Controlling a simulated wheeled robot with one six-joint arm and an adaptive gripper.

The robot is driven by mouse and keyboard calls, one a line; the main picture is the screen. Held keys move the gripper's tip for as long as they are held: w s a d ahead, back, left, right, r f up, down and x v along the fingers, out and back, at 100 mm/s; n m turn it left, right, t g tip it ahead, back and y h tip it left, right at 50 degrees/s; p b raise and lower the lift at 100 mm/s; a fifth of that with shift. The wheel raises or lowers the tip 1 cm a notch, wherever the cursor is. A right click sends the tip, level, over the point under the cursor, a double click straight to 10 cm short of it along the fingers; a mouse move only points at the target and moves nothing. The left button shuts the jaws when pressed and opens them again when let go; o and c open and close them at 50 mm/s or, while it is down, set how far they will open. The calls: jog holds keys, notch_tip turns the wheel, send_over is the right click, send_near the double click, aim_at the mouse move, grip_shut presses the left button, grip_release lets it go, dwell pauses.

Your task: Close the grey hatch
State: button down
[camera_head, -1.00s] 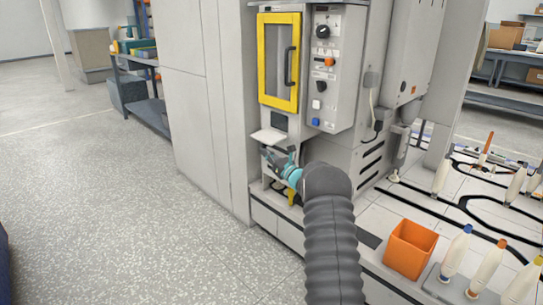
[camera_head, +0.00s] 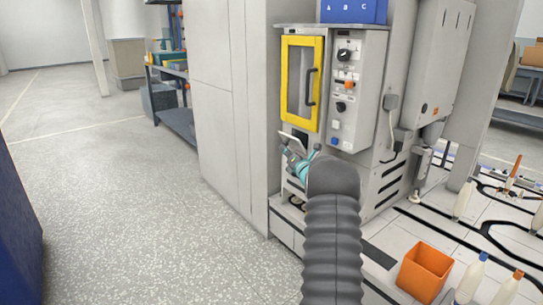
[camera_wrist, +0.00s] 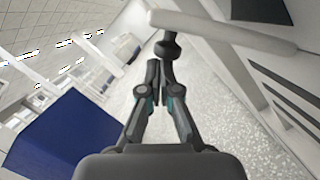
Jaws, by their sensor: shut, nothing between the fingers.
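The grey hatch (camera_head: 292,141) is a small light flap low on the machine's front, below the yellow-framed door. It stands out from the front, tilted upward, and part of a dark opening shows behind it. My gripper (camera_head: 288,150) is shut and empty, just below the flap's outer side; I cannot tell whether they touch. In the wrist view my fingertips (camera_wrist: 160,58) are together, close to a dark knob at the end of a pale bar, which looks like the hatch (camera_wrist: 225,32) seen edge-on. My arm hides the part of the machine below.
The yellow-framed door (camera_head: 302,82) is shut, with a control panel (camera_head: 345,92) on its right. A blue box (camera_head: 354,11) sits on top. An orange bin (camera_head: 424,272) and bottles stand at lower right. The floor on the left is open.

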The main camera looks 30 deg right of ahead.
aim_at(292, 137)
jog(key=shift+w+d+r, duration=0.1)
jog(key=shift+d+r, duration=0.1)
jog(key=shift+r, duration=0.4)
jog(key=shift+d+r, duration=0.15)
jog(key=shift+r, duration=0.4)
jog(key=shift+d+r, duration=0.35)
jog(key=shift+r, duration=0.2)
jog(key=shift+w+d+r+p, duration=0.1)
jog(key=shift+d+r+p, duration=0.1)
jog(key=shift+d+r, duration=0.3)
jog(key=shift+d+r+p, duration=0.2)
jog(key=shift+d+r, duration=0.1)
jog(key=shift+d, duration=0.3)
